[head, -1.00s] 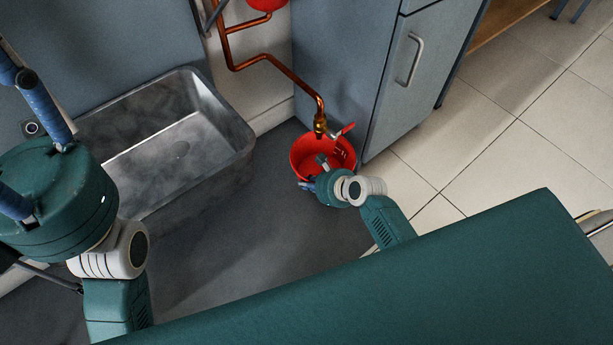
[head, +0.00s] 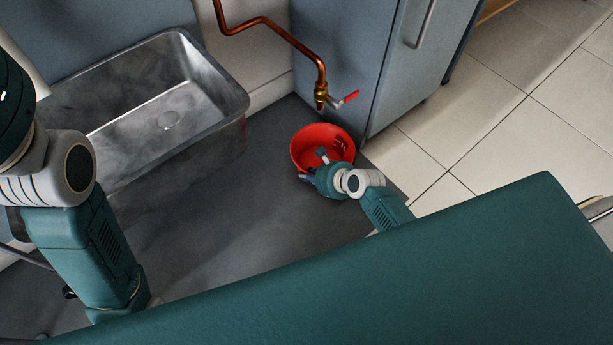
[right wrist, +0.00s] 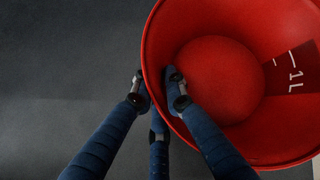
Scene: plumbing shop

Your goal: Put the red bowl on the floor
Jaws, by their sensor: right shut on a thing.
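The red bowl (head: 308,143) is below the copper pipe's tap in the head view, over the dark grey floor (head: 262,215). I cannot tell whether it touches the floor. My right gripper (head: 318,172) is at the bowl's near rim. In the right wrist view the bowl (right wrist: 222,80) looks empty, with a dark "1L" mark inside.
A metal sink (head: 165,125) stands to the left of the bowl. A copper pipe (head: 290,38) ends in a brass tap with a red handle (head: 351,96). A grey cabinet (head: 395,85) is behind to the right. Dark floor is clear in front of the sink.

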